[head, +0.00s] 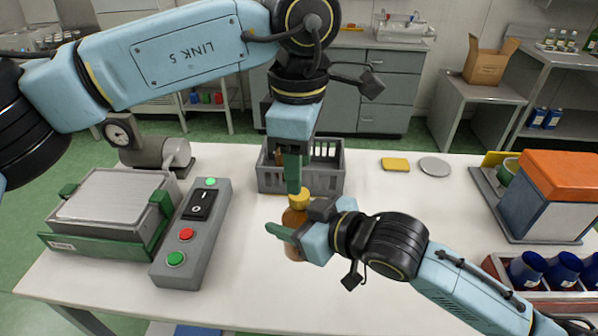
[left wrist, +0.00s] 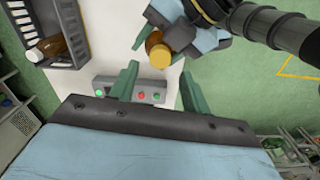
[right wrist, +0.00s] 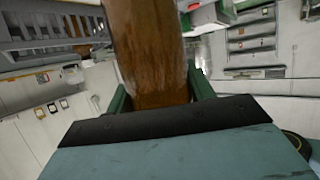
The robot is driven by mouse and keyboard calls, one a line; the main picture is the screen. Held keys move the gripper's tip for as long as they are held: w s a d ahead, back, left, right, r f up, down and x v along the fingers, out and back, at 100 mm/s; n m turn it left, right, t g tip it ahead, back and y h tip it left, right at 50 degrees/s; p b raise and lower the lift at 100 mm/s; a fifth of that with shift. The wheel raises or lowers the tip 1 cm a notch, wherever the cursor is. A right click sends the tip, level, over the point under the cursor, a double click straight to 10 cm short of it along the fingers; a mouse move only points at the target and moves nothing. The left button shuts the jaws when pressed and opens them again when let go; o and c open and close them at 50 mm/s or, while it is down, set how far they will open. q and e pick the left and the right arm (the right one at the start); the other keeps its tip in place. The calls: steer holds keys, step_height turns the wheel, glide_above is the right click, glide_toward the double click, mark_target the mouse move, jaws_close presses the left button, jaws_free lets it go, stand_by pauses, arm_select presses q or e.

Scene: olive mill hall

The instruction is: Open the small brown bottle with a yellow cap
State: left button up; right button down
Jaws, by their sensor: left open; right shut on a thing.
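The small brown bottle (head: 292,217) with a yellow cap (head: 299,197) is upright above the white table in the head view. My right gripper (head: 294,236) is shut on its body; the brown side (right wrist: 146,50) fills the space between the fingers in the right wrist view. The cap is on the bottle. My left gripper (head: 293,178) points down just above the cap, open and empty. In the left wrist view, the cap (left wrist: 160,56) shows beyond the two spread fingers.
A grey crate (head: 335,180) behind the bottle holds another brown bottle (left wrist: 52,47) with a white cap. A grey switch box (head: 192,240) and a green-framed machine (head: 110,222) stand left. A yellow block (head: 395,164) and grey disc (head: 434,166) lie behind right. The front table is clear.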

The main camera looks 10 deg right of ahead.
arm_select(q)
step_height(320, 180, up, 3)
steer(key=shift+f+m, duration=0.2)
steer(key=shift+m, duration=1)
steer(key=shift+f, duration=0.1)
step_height(320, 180, down, 8)
steer(key=shift+r, duration=0.25)
steer(key=shift+c, duration=0.4)
steer(key=c, duration=0.9)
steer(key=shift+n, duration=1.5)
steer(key=shift+c, duration=0.2)
